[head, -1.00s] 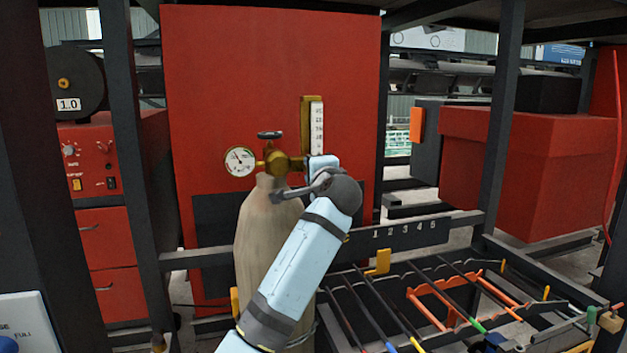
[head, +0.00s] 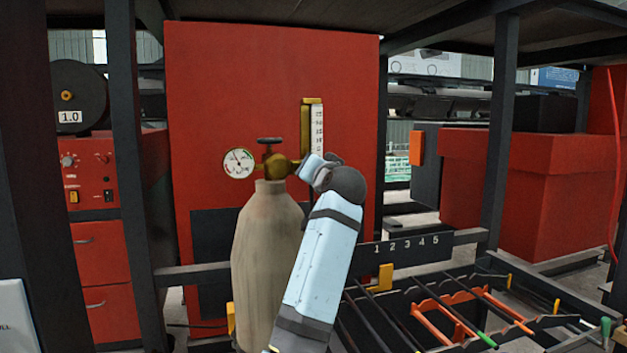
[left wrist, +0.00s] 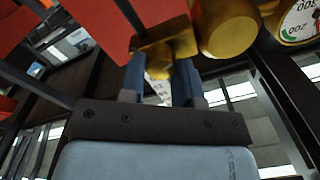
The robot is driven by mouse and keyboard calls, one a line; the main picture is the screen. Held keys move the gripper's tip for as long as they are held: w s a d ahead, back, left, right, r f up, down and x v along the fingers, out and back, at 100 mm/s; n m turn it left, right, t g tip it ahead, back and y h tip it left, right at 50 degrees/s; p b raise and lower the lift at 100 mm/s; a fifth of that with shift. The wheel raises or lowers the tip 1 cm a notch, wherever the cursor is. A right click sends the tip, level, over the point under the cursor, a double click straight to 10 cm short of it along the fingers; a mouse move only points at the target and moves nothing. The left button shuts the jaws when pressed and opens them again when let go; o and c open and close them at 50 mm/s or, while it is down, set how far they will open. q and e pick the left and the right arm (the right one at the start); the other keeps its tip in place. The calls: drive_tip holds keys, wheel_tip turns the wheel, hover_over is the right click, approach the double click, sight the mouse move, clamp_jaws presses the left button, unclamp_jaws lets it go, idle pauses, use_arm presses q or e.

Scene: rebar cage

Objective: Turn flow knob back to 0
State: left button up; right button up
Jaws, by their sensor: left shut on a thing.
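A tan gas cylinder (head: 262,235) stands upright with a brass regulator (head: 280,166), a dark top handwheel (head: 270,140) and a round white gauge (head: 239,162). A flowmeter (head: 317,128) with a white scale rises to the right of the regulator. My left gripper (head: 308,167) is at the flowmeter's base, and its hand hides the flow knob in the head view. In the left wrist view my left gripper's blue fingers (left wrist: 160,82) are shut on the brass flow knob (left wrist: 158,63) between them. My right gripper is not in view.
A red panel (head: 215,90) stands behind the cylinder. Dark frame posts (head: 498,130) stand on both sides. A rack of rods with orange supports (head: 445,318) lies at lower right, below a numbered bar (head: 408,245). A red machine (head: 92,180) is at left.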

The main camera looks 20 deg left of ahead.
use_arm(q)
drive_tip(key=n+b, duration=0.1)
drive_tip(key=n, duration=0.3)
drive_tip(key=shift+f+b, duration=0.15)
drive_tip(key=shift+b, duration=0.2)
drive_tip(key=shift+n, duration=0.3)
drive_tip(key=o, duration=0.9)
drive_tip(key=shift+s, duration=0.1)
